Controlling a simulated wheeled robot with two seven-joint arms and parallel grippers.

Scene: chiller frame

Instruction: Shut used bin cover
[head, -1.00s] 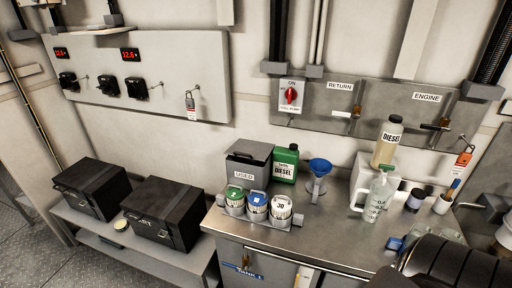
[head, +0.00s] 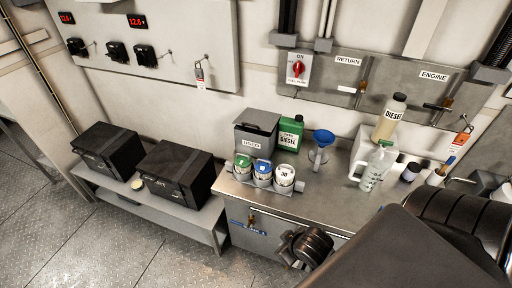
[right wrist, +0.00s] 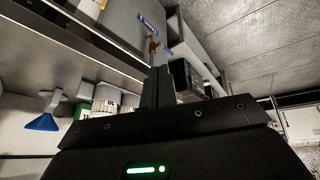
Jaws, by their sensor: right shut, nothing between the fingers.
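The used bin (head: 252,143) is a dark grey box labelled USED, at the back left of the steel worktop in the head view. Its grey cover (head: 263,119) looks raised at the back, with a dark gap below it. My right arm comes in from the lower right, and a dark ribbed part of it shows in front of the cabinet, below and right of the bin. In the right wrist view my right gripper (right wrist: 164,87) is shut and empty, near the cabinet front and apart from the bin. My left gripper is not in view.
Three labelled jars (head: 263,173) stand in a rack right in front of the bin. A green diesel can (head: 290,134) and a blue funnel (head: 323,137) stand to its right. Two black battery boxes (head: 175,172) sit on a lower shelf at left. A diesel bottle (head: 390,118) stands further right.

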